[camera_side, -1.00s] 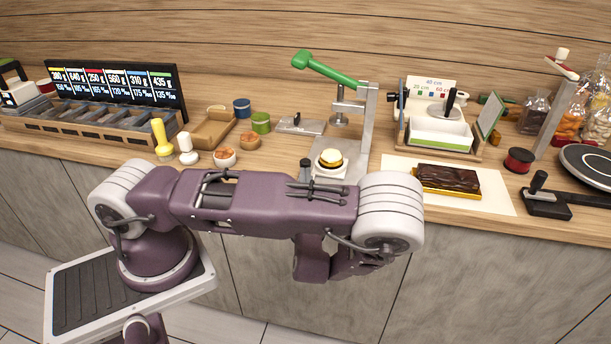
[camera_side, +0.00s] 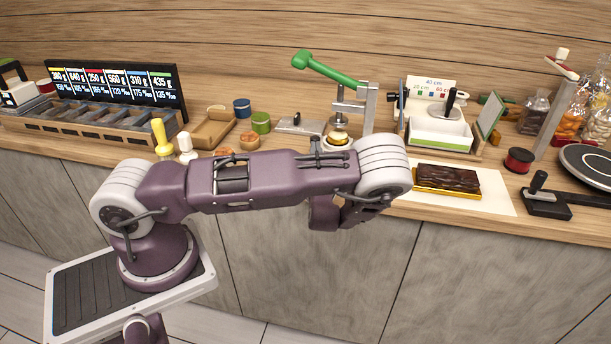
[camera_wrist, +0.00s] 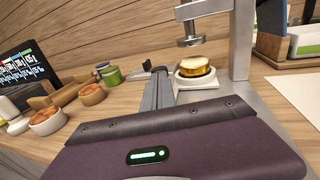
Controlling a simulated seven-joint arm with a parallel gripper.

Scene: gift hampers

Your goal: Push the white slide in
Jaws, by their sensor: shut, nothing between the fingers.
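The piece also shows in the side view (camera_side: 338,138), below the head (camera_side: 339,118). The green lever (camera_side: 325,69) is raised. My gripper (camera_wrist: 159,84) is shut and empty, its fingertips close to the left front of the slide; I cannot tell if they touch. In the side view my arm hides the fingers and most of the slide.
The press column (camera_side: 370,108) stands just right of the slide. Small bowls (camera_wrist: 46,121) and a green tin (camera_wrist: 111,76) stand to the left. A chocolate slab (camera_side: 447,178) lies on a white sheet to the right.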

